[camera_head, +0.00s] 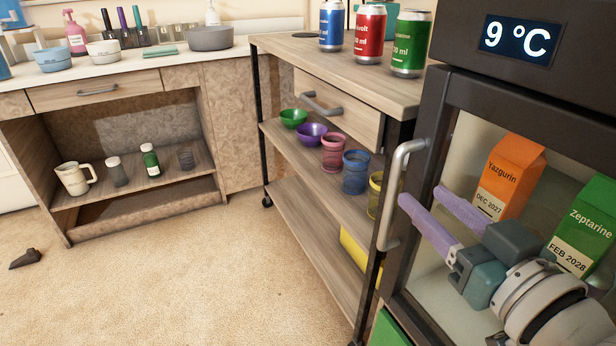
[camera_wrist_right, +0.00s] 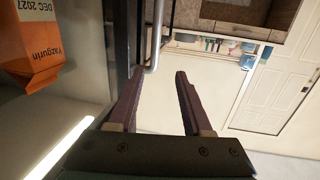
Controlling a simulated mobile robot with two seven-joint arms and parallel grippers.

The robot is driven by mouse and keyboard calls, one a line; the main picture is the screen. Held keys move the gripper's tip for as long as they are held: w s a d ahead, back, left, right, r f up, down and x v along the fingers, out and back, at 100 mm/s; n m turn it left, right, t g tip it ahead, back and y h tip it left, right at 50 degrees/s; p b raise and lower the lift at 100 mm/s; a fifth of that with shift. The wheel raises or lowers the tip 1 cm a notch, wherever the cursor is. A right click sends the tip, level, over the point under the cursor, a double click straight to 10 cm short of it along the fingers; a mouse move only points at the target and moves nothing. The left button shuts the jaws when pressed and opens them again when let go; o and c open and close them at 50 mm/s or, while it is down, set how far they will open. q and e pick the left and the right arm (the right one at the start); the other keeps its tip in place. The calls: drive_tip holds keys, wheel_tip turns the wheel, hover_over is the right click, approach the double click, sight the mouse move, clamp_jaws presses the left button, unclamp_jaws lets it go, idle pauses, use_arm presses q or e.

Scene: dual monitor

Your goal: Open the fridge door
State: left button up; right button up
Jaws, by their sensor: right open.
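The fridge (camera_head: 437,110) stands at the right of the head view, dark-framed, with a display reading 9 °C. Its door looks shut, and cartons show behind the pane. The grey vertical bar handle (camera_head: 398,190) is on the door's left edge. My right gripper (camera_head: 420,193) is open in front of the door, its purple fingers pointing left toward the handle. In the right wrist view the handle (camera_wrist_right: 155,42) lies ahead of and roughly between the fingertips (camera_wrist_right: 159,72); contact cannot be told. My left gripper is not in view.
A wooden cart (camera_head: 335,198) with cans, bowls and cups stands close left of the fridge. An orange carton (camera_head: 510,178) and a green carton (camera_head: 585,225) are inside the fridge. A counter (camera_head: 150,62) is at the back left. Open floor (camera_head: 190,285) lies in front.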

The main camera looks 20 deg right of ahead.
sight(396, 185)
drive_tip(key=shift+t, duration=0.3)
drive_tip(key=w+f+b, duration=0.1)
drive_tip(key=w, duration=0.2)
drive_tip(key=w+d+f+b, duration=0.1)
drive_tip(key=w+b, duration=0.1)
drive_tip(key=w, duration=0.1)
drive_tip(key=w+f+b, duration=0.1)
drive_tip(key=w+b, duration=0.1)
drive_tip(key=w, duration=0.1)
drive_tip(key=shift+d+f, duration=0.3)
drive_tip(key=shift+d, duration=0.05)
drive_tip(key=shift+w+r, duration=0.1)
drive_tip(key=shift+w, duration=0.3)
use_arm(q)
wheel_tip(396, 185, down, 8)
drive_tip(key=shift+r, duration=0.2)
use_arm(e)
drive_tip(key=shift+c, duration=0.3)
clamp_jaws()
